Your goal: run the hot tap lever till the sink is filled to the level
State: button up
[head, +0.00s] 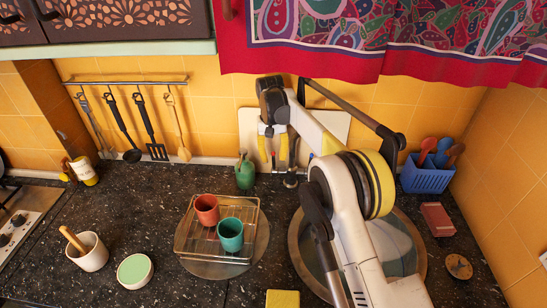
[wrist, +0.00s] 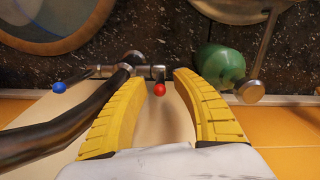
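The tap (wrist: 135,66) is a dark metal fixture with a thick curved spout in the wrist view. Its hot lever ends in a red ball (wrist: 159,89), and its cold lever ends in a blue ball (wrist: 59,87). My gripper (wrist: 160,78) has its two yellow fingers apart, one on each side of the red ball. I see no clear contact. In the head view my gripper (head: 273,156) hangs before the back wall, behind the sink. The round sink (head: 299,258) is largely hidden by my arm, and I cannot tell its water level.
A green bottle (head: 245,172) stands left of my gripper and shows close to the right finger in the wrist view (wrist: 220,64). A wire rack (head: 190,243) with red and teal cups is left of the sink. A blue utensil basket (head: 426,181) stands right.

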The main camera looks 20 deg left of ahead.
notch_tip(320, 180, up, 7)
jog(key=shift+a+r, duration=0.15)
jog(key=shift+r, duration=0.05)
dwell(1.5)
